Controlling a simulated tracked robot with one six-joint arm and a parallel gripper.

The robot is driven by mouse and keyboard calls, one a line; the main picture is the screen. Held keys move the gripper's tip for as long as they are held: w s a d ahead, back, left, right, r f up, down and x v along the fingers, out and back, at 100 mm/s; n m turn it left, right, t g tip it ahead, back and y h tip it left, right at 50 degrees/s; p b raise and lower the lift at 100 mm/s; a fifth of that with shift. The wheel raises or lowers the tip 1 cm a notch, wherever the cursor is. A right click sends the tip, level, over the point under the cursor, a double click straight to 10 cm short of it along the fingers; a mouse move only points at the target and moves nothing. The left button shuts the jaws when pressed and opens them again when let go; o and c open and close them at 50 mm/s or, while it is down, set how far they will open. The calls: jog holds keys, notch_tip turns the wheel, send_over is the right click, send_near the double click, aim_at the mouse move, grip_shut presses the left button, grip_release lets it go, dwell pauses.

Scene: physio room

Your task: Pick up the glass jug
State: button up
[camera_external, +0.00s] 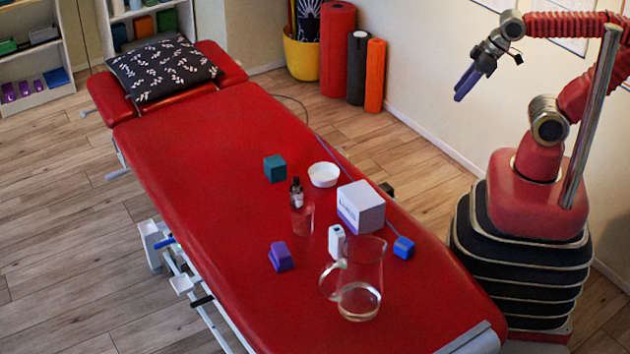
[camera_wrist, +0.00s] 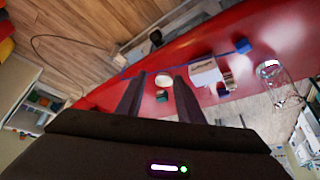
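The clear glass jug (camera_external: 371,268) stands upright near the front end of the red treatment table, its handle toward the left. It also shows at the right side of the wrist view (camera_wrist: 272,77). My gripper (camera_external: 461,92) is raised in the air at the upper right, well away from the jug and touching nothing. In the wrist view my gripper (camera_wrist: 159,73) has its two fingers apart with nothing held between them.
Close to the jug are a white device (camera_external: 336,241), a purple block (camera_external: 281,257), a clear tumbler (camera_external: 303,220), a white box (camera_external: 361,207) and a blue cube (camera_external: 404,247). A white bowl (camera_external: 323,175) and a teal cube (camera_external: 275,168) lie farther back. The table's far half is mostly clear.

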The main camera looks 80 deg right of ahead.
jog(key=shift+w, duration=0.1)
jog(key=w+a+r+m+g+y, duration=0.1)
jog(key=w+a+m+g+y, duration=0.5)
jog(key=w+a, duration=1.7)
jog(key=w+a+f+m+g+y, duration=0.2)
jog(key=w+a+f, duration=0.3)
jog(key=a+f, duration=0.4)
jog(key=w+a+f+m+g+y, duration=0.2)
jog(key=a+f, duration=0.6)
jog(key=a, duration=0.8)
jog(key=w+m+y, duration=0.2)
jog(key=w, duration=0.1)
jog(key=shift+w+f+m+y, duration=0.3)
jog(key=shift+f+m, duration=0.05)
jog(key=shift+m, duration=0.05)
jog(key=shift+a, duration=0.2)
jog(key=x, duration=0.8)
jog(key=shift+s, duration=0.25)
